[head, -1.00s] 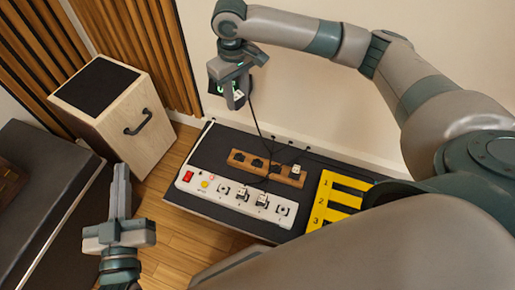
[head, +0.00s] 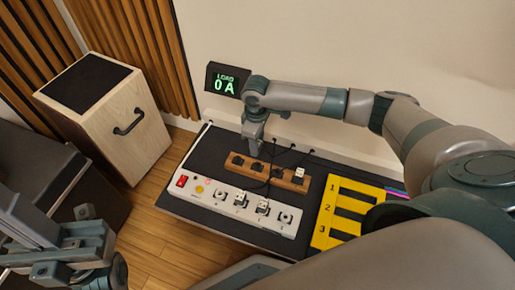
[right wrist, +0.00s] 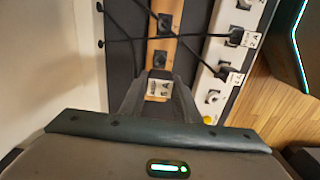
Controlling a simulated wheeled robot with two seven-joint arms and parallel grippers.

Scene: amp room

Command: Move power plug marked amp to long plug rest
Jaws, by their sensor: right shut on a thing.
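The long wooden plug rest (head: 268,173) lies on the dark bench top behind the white power strip. My right gripper (head: 252,149) is lowered over the left part of the rest. In the right wrist view it is shut on a white-labelled plug (right wrist: 159,88), over the wooden rest (right wrist: 160,42). The label is too small to read surely, and I cannot tell whether the plug is seated. Another plug (head: 299,173) stands at the rest's right end. The white strip (head: 217,203) carries two plugs (head: 263,208). My left gripper (head: 82,232) is at lower left, its jaws unclear.
Black cables cross the rest and strip. A yellow numbered holder (head: 333,225) lies to the right. A display (head: 226,82) reading "LOAD 0 A" is at the wall. A wooden box (head: 110,120) stands left, with floor between it and the bench.

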